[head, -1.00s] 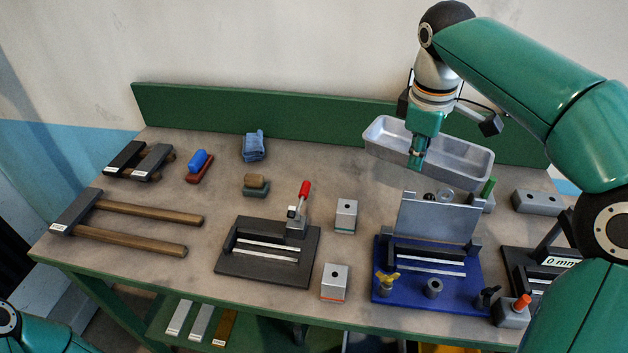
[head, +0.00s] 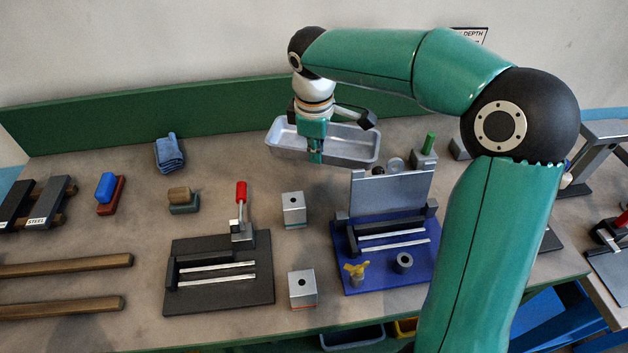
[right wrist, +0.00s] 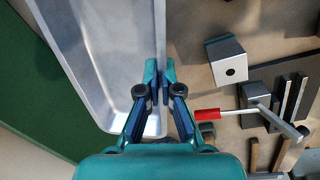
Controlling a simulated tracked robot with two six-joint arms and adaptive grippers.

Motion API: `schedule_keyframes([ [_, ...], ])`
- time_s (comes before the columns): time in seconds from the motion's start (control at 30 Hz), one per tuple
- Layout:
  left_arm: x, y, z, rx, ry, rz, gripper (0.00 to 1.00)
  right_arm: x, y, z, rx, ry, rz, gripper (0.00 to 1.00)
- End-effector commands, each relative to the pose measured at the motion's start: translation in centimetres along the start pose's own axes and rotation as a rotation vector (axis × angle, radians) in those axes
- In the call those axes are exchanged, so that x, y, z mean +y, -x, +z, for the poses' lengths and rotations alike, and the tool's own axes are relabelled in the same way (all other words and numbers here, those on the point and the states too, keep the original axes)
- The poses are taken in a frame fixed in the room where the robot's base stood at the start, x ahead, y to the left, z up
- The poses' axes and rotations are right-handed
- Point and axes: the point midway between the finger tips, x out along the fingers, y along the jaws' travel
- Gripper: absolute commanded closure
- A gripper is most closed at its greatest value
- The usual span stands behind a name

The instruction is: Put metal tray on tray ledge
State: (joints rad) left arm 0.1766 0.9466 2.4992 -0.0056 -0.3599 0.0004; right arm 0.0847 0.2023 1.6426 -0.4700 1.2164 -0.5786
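The metal tray (head: 345,148) is a shallow silver pan near the back of the bench in the head view. My right gripper (head: 316,155) points down at its front wall. In the right wrist view the fingers (right wrist: 159,98) close on the rim of the tray (right wrist: 105,60), one finger inside and one outside. The tray looks held above the bench top, roughly level. I cannot pick out the tray ledge with certainty. My left gripper is not in view.
Right of centre stands a blue fixture (head: 388,265) with an upright grey plate (head: 390,200). A black fixture (head: 220,285) with a red-handled clamp (head: 241,193) is left of it. Steel blocks (head: 293,208) stand between. A green back board (head: 120,122) edges the bench.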

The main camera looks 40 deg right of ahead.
Motion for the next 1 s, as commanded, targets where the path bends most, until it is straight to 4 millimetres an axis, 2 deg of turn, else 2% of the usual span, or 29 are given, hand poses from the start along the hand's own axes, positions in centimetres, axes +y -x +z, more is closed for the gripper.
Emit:
schedule_keyframes([
  [0.03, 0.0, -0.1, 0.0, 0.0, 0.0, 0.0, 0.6, -0.1, -1.2, 0.1, -0.002, -0.001, -0.001, 1.0],
  [0.13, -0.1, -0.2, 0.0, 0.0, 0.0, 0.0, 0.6, -0.3, -2.9, 0.1, -0.001, -0.003, -0.001, 1.0],
  [0.37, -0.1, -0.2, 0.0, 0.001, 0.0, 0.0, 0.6, -0.5, -4.5, 0.1, 0.0, -0.003, 0.002, 1.0],
  [0.63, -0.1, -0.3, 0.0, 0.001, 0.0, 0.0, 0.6, -0.9, -7.9, 0.1, -0.001, -0.003, 0.0, 1.0],
  [0.73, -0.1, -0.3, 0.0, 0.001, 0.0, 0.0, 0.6, -0.9, -8.5, 0.1, 0.001, -0.003, 0.002, 1.0],
  [1.0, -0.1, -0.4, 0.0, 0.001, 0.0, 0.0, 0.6, -0.9, -8.6, 0.1, 0.002, -0.003, 0.002, 1.0],
])
